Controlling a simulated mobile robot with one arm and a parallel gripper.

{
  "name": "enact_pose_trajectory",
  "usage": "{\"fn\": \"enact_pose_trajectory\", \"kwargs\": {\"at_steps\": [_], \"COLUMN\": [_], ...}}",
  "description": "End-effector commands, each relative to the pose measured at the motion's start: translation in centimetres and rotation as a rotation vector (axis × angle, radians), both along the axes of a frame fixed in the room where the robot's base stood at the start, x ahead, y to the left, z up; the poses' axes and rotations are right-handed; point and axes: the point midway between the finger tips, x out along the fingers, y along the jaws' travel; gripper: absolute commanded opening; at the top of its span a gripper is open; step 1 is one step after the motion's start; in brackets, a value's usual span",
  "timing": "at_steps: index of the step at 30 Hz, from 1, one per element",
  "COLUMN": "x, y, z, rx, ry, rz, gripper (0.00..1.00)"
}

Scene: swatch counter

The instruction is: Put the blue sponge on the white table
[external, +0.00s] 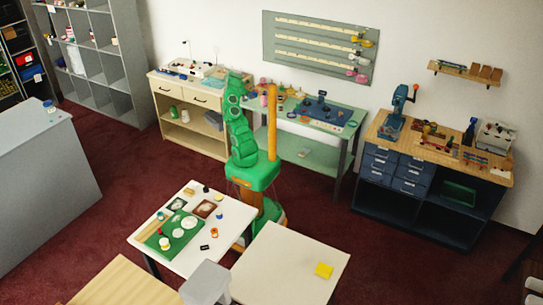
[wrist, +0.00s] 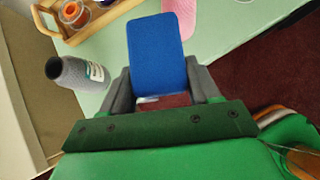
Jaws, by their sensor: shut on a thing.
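The blue sponge (wrist: 157,52) is a flat blue block with rounded corners, upright in the wrist view between the two grey fingers. My gripper (wrist: 163,88) is shut on its near end, over the pale green bench top (wrist: 115,50). The gripper and the sponge cannot be made out in the external view, where my green arm faces the back bench. Two white-topped tables stand in the foreground there: one white table (external: 222,247) with a green mat and small items, and another (external: 275,270) holding a yellow square (external: 324,270).
In the wrist view, a grey spool-like thing (wrist: 72,72) stands left of the sponge, near a wooden tray (wrist: 105,20). A pink piece (wrist: 182,12) lies beyond. The right foreground table is mostly bare. Red carpet (external: 120,165) lies open on the left.

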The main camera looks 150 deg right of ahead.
Motion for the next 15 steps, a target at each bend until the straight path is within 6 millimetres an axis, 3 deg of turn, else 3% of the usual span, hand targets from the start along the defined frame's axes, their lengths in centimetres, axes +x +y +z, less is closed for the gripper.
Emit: {"fn": "enact_pose_trajectory", "kwargs": {"at_steps": [15], "x": [4.6], "y": [3.0], "z": [2.5], "rx": [0.001], "ry": [0.0], "rz": [0.001], "gripper": [0.28]}}
